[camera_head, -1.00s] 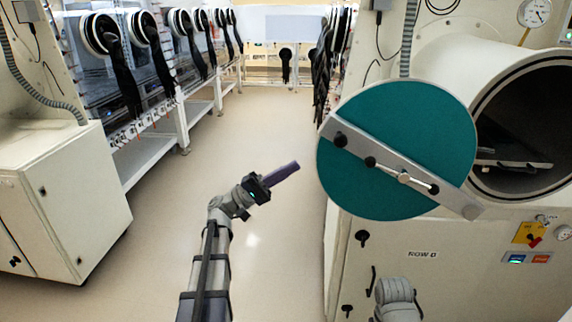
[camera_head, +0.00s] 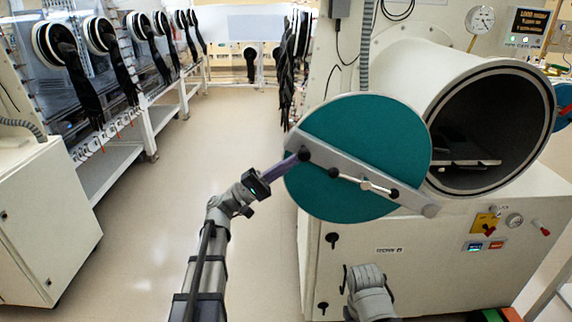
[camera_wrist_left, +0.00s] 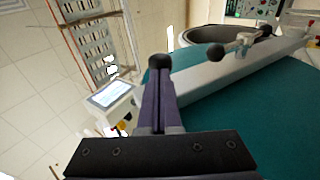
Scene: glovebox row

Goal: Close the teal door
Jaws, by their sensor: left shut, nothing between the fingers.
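The teal door (camera_head: 372,129) is a round disc with a grey bar (camera_head: 345,168) across it, carrying a handle and dark knobs. It stands swung open, left of the round chamber opening (camera_head: 489,133). My left gripper (camera_head: 300,157) is shut and empty, its purple fingers at the door's left edge by the bar's end knob. In the left wrist view the fingers (camera_wrist_left: 158,100) lie beside the bar and teal disc (camera_wrist_left: 235,115), a dark knob at their tips; I cannot tell if they touch. Of my right arm only a grey link shows at the bottom; its gripper is out of view.
The cream chamber body (camera_head: 415,75) with gauges and switches fills the right side. A row of gloveboxes with black gloves (camera_head: 75,80) runs along the left, with a cream cabinet (camera_head: 45,220) in front. The floor (camera_head: 200,150) between is clear.

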